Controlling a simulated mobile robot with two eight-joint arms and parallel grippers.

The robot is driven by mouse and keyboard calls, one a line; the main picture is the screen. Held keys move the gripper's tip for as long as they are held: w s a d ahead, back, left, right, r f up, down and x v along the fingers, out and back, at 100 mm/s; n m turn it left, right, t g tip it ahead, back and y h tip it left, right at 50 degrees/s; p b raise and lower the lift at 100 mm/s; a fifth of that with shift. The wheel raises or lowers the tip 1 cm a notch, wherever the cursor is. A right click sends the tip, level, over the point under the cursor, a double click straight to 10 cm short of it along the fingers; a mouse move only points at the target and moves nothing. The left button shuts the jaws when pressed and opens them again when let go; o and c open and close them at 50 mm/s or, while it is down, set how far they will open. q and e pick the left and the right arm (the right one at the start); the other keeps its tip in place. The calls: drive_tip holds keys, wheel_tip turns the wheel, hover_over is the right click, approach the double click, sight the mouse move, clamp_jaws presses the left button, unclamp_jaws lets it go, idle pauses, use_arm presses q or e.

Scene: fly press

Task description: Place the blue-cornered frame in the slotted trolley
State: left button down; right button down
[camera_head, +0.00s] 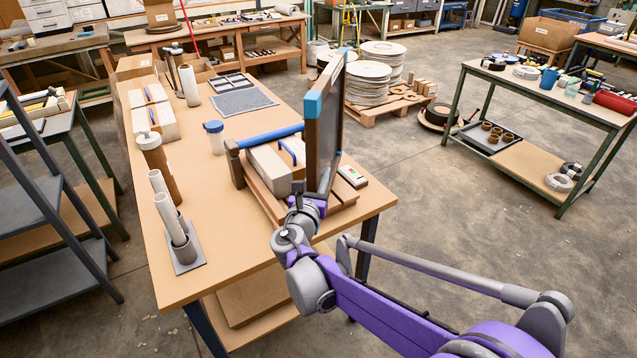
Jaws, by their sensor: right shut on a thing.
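The blue-cornered frame (314,140) stands upright, nearly edge-on, over the right side of the long workbench. It has a brown wooden rim, a dark panel and bright blue upper corners. My right gripper (308,200) is shut on its lower near end; the fingers are partly hidden. I cannot tell whether its bottom edge touches the wooden base beside it. A dark metal stand with sloping posts and shelves (50,268) is at the left; I cannot tell whether it is the slotted trolley, and no slots show clearly. My left gripper is not in view.
A wooden base with a pale block (268,171) and blue bars is just left of the frame. The workbench (235,255) also holds pale tubes (170,218), a blue-lidded jar (215,136) and a grey mat (243,101). Open floor lies right, before a green-legged table (547,95).

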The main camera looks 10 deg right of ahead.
wheel_tip(320, 180, down, 2)
drive_tip(key=shift+f, duration=0.15)
drive_tip(key=c, duration=0.6)
unclamp_jaws()
drive_tip(key=shift+c, duration=0.2)
drive_tip(key=shift+s, duration=0.1)
